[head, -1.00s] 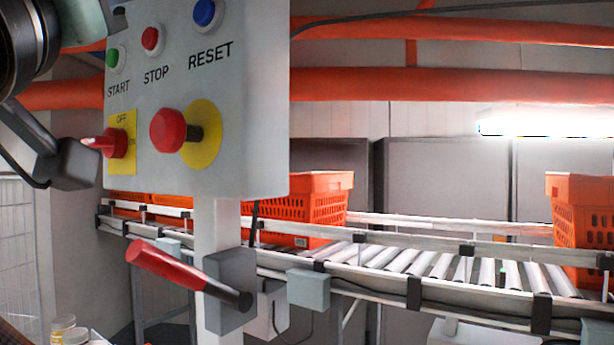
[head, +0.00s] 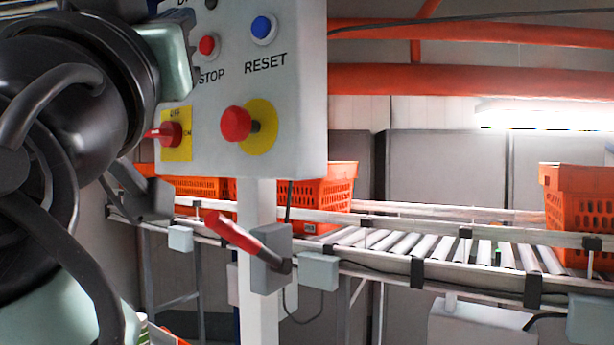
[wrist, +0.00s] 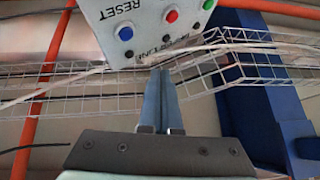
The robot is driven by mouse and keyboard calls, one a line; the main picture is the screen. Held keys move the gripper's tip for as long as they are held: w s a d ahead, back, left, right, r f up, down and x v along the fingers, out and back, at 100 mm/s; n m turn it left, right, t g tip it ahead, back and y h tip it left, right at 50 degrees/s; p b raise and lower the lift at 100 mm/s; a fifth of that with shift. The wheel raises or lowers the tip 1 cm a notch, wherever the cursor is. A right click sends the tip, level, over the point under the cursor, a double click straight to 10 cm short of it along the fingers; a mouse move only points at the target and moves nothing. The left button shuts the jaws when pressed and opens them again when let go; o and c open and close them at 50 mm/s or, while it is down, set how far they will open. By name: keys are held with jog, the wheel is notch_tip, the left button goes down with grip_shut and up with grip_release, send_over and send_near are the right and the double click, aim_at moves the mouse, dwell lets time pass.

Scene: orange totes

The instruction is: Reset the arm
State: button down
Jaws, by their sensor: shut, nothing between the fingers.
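The grey control panel (head: 290,140) stands on a post in the head view. It carries a blue RESET button (head: 263,29), a red STOP button (head: 208,46), a red emergency button (head: 237,123) on a yellow disc and a red OFF switch (head: 168,132). My arm fills the left side and covers part of the panel; my fingers are not visible there. In the wrist view my gripper (wrist: 160,72) is shut and empty, its blue-grey fingers together. The tips are by the panel's edge (wrist: 150,40), which appears upside down; I cannot tell if they touch.
A red-handled lever (head: 232,232) juts from the post. A roller conveyor (head: 440,252) runs behind with orange totes (head: 330,190), another at the right (head: 580,205). Wire mesh trays (wrist: 240,50) and a blue beam (wrist: 245,95) lie behind the panel in the wrist view.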

jog(key=s+d+f+t+h+b, duration=0.1)
jog(key=s+d+f+b, duration=0.1)
jog(key=d+f, duration=0.3)
jog(key=s+d+f+t+b, duration=0.1)
jog(key=s+d+f+b, duration=0.2)
jog(key=f, duration=1)
jog(key=s+d, duration=0.1)
jog(key=d, duration=0.2)
jog(key=shift+s+d+m+h, duration=0.2)
jog(key=shift+s+m+h, duration=0.15)
jog(key=shift+m+h, duration=0.05)
